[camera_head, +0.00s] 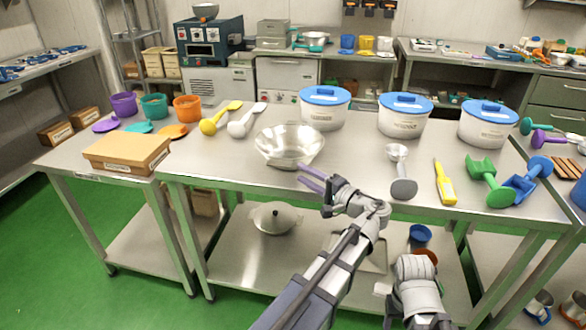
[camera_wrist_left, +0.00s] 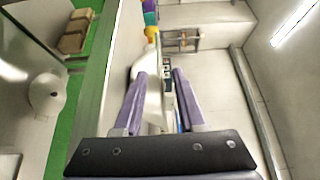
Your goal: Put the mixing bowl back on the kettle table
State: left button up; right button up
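The mixing bowl (camera_head: 289,143), a shiny steel bowl, sits upright on the steel table (camera_head: 226,158) near its front edge. My left gripper (camera_head: 301,174) has purple fingers, spread apart, at the bowl's near right side. In the left wrist view the fingers (camera_wrist_left: 161,73) are open, and the pale bowl (camera_wrist_left: 152,98) shows between and beyond them, partly hidden by the left finger. Whether they touch it I cannot tell. My right gripper is not in view. Which table is the kettle table I cannot tell.
White tubs with blue lids (camera_head: 325,108) stand behind and right of the bowl. Yellow (camera_head: 220,118) and white scoops lie behind left. A cardboard box (camera_head: 127,152) is at the left. A grey scoop (camera_head: 402,172) and yellow tool (camera_head: 445,183) lie to the right. A lidded pot (camera_head: 275,217) sits below.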

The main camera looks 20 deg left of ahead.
pick_arm(q)
jog(key=shift+v, duration=2.25)
jog(key=s+a+f+n+g+h, duration=0.1)
jog(key=s+a+f+g+h, duration=0.15)
jog(key=f, duration=0.35)
jog(key=s+a+f+g+h, duration=0.1)
jog(key=s+f+h, duration=0.25)
jog(key=f, duration=0.25)
jog(key=s+d+f+n+g+h, duration=0.1)
jog(key=s+d+f+n+h, duration=0.2)
jog(key=s+d+f+h, duration=0.6)
jog(key=s+d+m+g+h, duration=0.1)
jog(key=s+d+m, duration=0.3)
jog(key=d, duration=0.8)
notch_tip(320, 180, up, 16)
jog(key=p, duration=1.6)
jog(key=shift+f, duration=0.25)
jog(key=shift+w+a, duration=0.1)
jog(key=shift+w, duration=0.05)
